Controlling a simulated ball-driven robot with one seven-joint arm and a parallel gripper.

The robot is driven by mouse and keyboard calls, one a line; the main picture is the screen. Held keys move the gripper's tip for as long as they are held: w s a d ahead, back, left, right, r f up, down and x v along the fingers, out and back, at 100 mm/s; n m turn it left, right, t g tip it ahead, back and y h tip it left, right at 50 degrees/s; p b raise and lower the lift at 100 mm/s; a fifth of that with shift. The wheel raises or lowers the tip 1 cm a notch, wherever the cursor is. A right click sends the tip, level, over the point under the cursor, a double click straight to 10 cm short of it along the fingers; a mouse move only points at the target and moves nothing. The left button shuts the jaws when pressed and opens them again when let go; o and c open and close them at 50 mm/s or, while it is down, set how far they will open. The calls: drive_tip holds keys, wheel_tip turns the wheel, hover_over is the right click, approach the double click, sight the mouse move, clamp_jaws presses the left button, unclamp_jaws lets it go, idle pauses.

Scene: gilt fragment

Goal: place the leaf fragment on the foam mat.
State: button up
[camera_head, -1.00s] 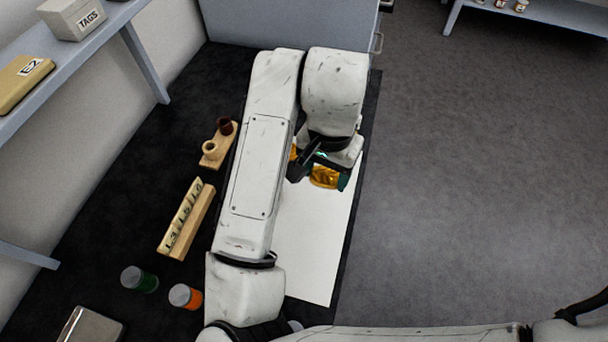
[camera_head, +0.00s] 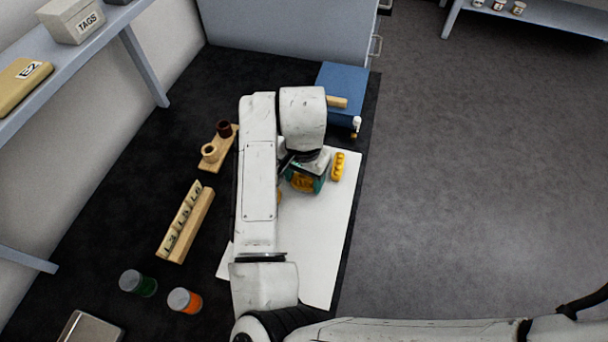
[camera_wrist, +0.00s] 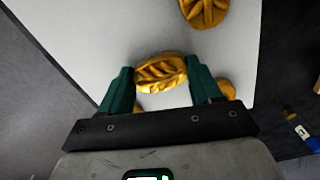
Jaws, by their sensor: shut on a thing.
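My gripper (camera_head: 305,180) has green fingers and is shut on a gold, ridged oval piece that looks like the leaf fragment (camera_wrist: 161,73). In the wrist view the piece sits between the fingertips (camera_wrist: 160,88), in front of the white sheet. In the head view its gold face (camera_head: 303,183) shows between the fingers. I cannot tell its height above the sheet. A blue slab (camera_head: 345,78), likely the foam mat, lies beyond my arm at the back right. It is partly hidden by my arm.
The white sheet (camera_head: 325,240) bears a beaded gold piece (camera_head: 338,166). Another gold piece (camera_wrist: 204,10) shows in the wrist view. A wooden handle (camera_head: 338,102) and small white bottle (camera_head: 356,125) are by the blue slab. A numbered rack (camera_head: 187,225) and jars (camera_head: 184,300) stand left.

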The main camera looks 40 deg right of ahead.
sight(304, 179)
drive_tip(key=shift+f, duration=0.1)
drive_tip(key=o, duration=1)
wheel_tip(304, 179, up, 12)
drive_tip(key=shift+r, duration=0.1)
idle(0.6)
